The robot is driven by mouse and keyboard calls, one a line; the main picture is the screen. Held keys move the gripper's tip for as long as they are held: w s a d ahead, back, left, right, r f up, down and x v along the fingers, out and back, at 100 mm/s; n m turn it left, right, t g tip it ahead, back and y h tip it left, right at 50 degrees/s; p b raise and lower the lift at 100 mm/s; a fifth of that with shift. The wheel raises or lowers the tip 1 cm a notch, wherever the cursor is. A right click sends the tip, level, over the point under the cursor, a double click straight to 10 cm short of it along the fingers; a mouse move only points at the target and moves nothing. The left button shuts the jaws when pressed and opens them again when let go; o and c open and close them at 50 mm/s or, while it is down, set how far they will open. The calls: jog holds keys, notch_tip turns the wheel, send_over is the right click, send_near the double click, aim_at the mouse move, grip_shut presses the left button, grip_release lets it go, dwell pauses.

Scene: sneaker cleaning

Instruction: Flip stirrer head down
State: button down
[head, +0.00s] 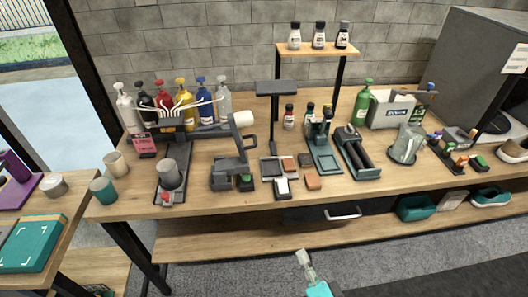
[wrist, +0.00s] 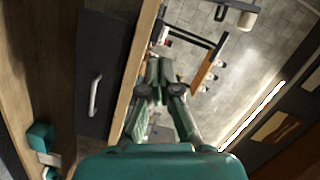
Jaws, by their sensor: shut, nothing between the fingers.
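The stirrer stands at the left of the workbench in the head view. Its dark base (head: 176,196) carries a grey cup (head: 171,174) and has a red knob at the front. A dark head (head: 205,132) with white curved prongs (head: 183,108) appears to be raised above and behind the cup; bottles behind it make its outline hard to read. My gripper (head: 303,256) is in front of the bench, right of the stirrer and well away from it. In the wrist view my gripper (wrist: 161,68) is shut and empty. The stirrer is not clearly visible there.
Several coloured bottles (head: 182,98) stand behind the stirrer. A dark clamp-like device (head: 232,172) stands to its right, with a black-topped post (head: 275,88) beyond. A drawer handle (head: 342,215) projects from the bench front. A lower shelf (head: 240,243) runs below.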

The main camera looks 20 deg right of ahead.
jog(key=w+d+r+m+t, duration=0.1)
jog(key=w+r+m, duration=0.3)
jog(key=w, duration=0.5)
jog(key=w+d+r+m+t, duration=0.1)
jog(key=w+d+r+m, duration=0.2)
jog(key=w+r, duration=0.3)
jog(key=w+m, duration=0.1)
jog(key=w, duration=0.2)
jog(key=shift+w+r+y, duration=0.25)
jog(key=shift+y, duration=0.15)
jog(key=shift+w+d, duration=0.1)
jog(key=w+a+r, duration=0.1)
jog(key=w, duration=0.4)
jog(key=w+a+r, duration=0.1)
jog(key=w+a, duration=0.1)
jog(key=w, duration=0.3)
jog(key=shift+w+a+r, duration=0.25)
jog(key=shift+w+r, duration=0.05)
jog(key=shift+r, duration=0.05)
